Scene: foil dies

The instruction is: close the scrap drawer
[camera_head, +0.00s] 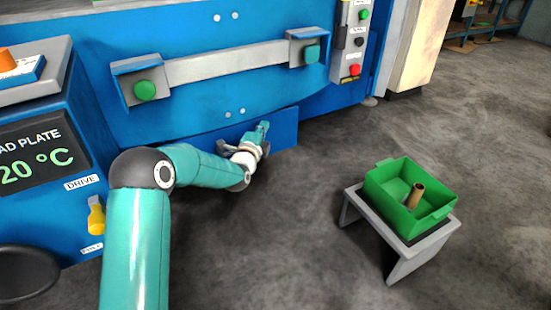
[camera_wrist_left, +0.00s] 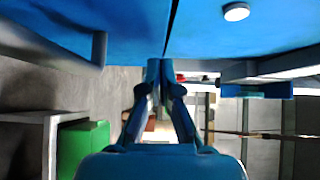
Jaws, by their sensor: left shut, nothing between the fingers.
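The scrap drawer's blue front panel (camera_head: 284,131) is low on the blue machine, under the long grey bar. My left gripper (camera_head: 264,127) is at this panel, its fingers shut with nothing between them. In the left wrist view the shut fingertips (camera_wrist_left: 161,66) are close to a blue surface with a narrow dark seam; I cannot tell whether they touch it. My arm hides the left part of the drawer front. How far the drawer stands out is hard to tell. My right gripper is not in view.
A green bin (camera_head: 432,203) holding a brown cylinder (camera_head: 415,195) stands on a grey stand (camera_head: 440,236) at the right. Two green buttons (camera_head: 145,90) flank the grey bar (camera_head: 225,64). A control box (camera_head: 352,42) is at upper right. The floor between drawer and stand is clear.

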